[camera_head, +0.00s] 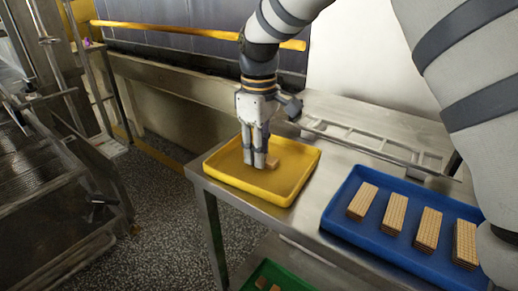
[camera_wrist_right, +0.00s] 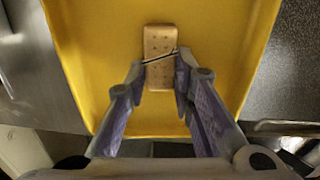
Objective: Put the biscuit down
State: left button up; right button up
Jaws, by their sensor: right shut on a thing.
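A small tan biscuit (camera_wrist_right: 159,43) with rows of small holes is between the fingertips of my right gripper (camera_wrist_right: 160,76) in the right wrist view. A thin dark line crosses the biscuit near the fingertips. In the head view, my right gripper (camera_head: 256,163) points down inside the yellow tray (camera_head: 228,179), shut on the biscuit (camera_head: 272,162), which is partly hidden behind the fingers. The biscuit is low over the tray floor; I cannot tell whether it touches. The yellow tray fills much of the wrist view (camera_wrist_right: 95,60) behind it. My left gripper is not in view.
The yellow tray stands on a steel table (camera_head: 325,170). To its right a blue tray (camera_head: 345,232) holds several stacks of biscuits (camera_head: 396,213). A metal rack (camera_head: 370,141) lies behind. A green tray (camera_head: 262,269) is lower down. Mesh machinery (camera_head: 40,185) stands at left beyond the floor.

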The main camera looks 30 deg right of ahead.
jog(key=o, duration=0.9)
jog(key=shift+f, duration=0.1)
notch_tip(320, 180, up, 12)
jog(key=shift+r, duration=0.15)
